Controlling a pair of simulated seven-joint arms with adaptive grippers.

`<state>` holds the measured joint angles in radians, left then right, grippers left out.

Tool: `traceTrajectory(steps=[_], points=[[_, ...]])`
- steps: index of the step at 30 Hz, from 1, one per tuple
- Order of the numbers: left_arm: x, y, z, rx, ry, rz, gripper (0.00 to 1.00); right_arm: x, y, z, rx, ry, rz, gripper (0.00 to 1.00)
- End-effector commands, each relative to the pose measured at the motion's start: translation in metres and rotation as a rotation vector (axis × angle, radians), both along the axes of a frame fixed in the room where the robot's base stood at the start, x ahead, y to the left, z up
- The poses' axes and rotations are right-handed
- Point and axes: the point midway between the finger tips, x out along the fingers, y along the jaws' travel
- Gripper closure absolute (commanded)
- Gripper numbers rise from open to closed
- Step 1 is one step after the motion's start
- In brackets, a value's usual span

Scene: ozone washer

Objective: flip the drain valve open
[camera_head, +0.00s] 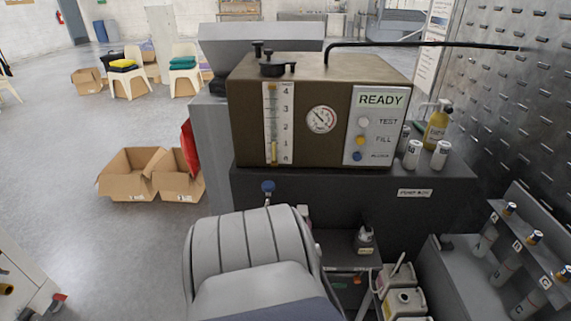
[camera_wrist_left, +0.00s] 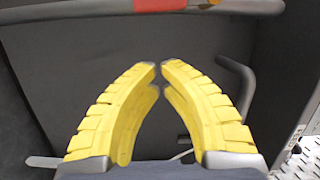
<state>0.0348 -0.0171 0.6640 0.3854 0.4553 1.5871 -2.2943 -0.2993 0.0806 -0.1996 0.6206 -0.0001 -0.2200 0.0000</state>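A brown washer tank (camera_head: 300,115) stands on a dark cabinet (camera_head: 350,205). A small lever with a blue knob (camera_head: 268,187) rises at the cabinet's front, left of centre. I cannot tell for sure that it is the drain valve. In the left wrist view my left gripper (camera_wrist_left: 159,66) has yellow ribbed fingers whose tips almost meet, with nothing seen between them. It points at a dark panel (camera_wrist_left: 75,60). A grey bent bar (camera_wrist_left: 240,85) is just right of the fingers, apart from them. Neither gripper shows in the head view.
A black pipe (camera_head: 430,44) runs right from the tank top. White canisters (camera_head: 413,154) and a yellow bottle (camera_head: 436,128) stand right of it. Beige jugs (camera_head: 404,302) sit low at right. A rail with a red-orange part (camera_wrist_left: 160,5) crosses the wrist view's top.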

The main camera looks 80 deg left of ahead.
Motion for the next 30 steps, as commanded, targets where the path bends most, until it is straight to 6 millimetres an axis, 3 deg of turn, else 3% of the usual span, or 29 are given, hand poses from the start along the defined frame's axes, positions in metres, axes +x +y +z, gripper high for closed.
traceTrajectory(steps=[1,3,12,21,30], points=[[-0.006,-0.016,-0.003,-0.007,0.005,0.000,1.00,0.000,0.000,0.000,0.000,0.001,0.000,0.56],[-0.006,-0.029,-0.002,-0.006,0.004,-0.001,1.00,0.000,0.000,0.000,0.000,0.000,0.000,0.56],[-0.007,-0.076,-0.001,-0.005,0.004,0.000,1.00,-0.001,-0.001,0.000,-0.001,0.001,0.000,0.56],[-0.007,-0.096,0.000,-0.004,0.005,0.000,1.00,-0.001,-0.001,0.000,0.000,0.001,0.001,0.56],[-0.007,-0.097,0.000,-0.004,0.005,0.000,1.00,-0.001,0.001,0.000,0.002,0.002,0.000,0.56]])
